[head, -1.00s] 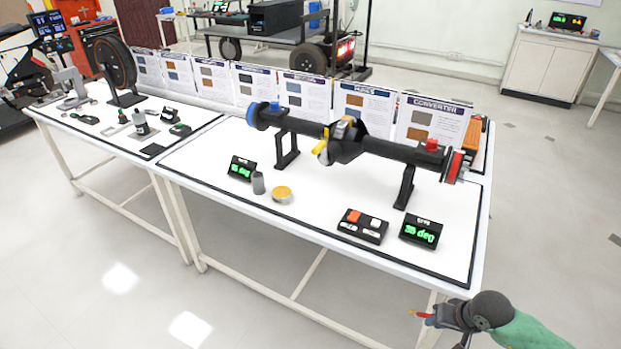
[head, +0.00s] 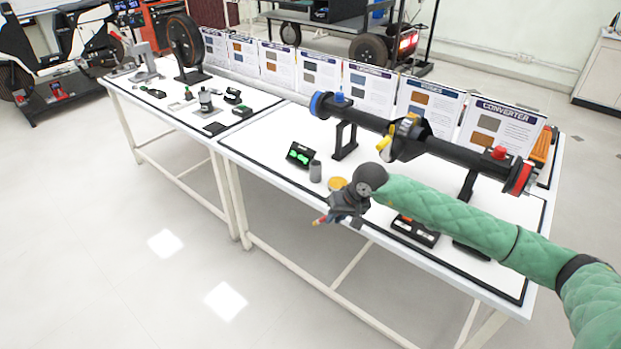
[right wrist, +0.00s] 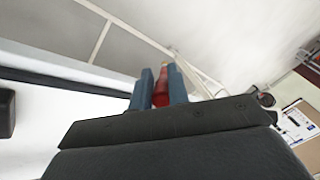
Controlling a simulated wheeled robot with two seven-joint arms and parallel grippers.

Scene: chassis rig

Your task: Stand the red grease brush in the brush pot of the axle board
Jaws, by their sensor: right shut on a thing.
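My right gripper (head: 335,216) is in front of the right table's front edge in the head view, its arm reaching in from the right. In the right wrist view its two blue fingers are shut on the red grease brush (right wrist: 161,92). A small coloured end of the brush (head: 318,221) pokes out left of the gripper in the head view; the rest is hidden. The grey brush pot (head: 315,171) stands upright on the white axle board (head: 270,135), behind and left of the gripper, apart from the brush. My left gripper is not in view.
A yellow-topped round tin (head: 338,184) stands right of the pot, partly behind my gripper. A small green display (head: 300,155) is behind the pot. The black axle (head: 370,120) spans the board on stands. My arm partly covers a switch box (head: 415,231).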

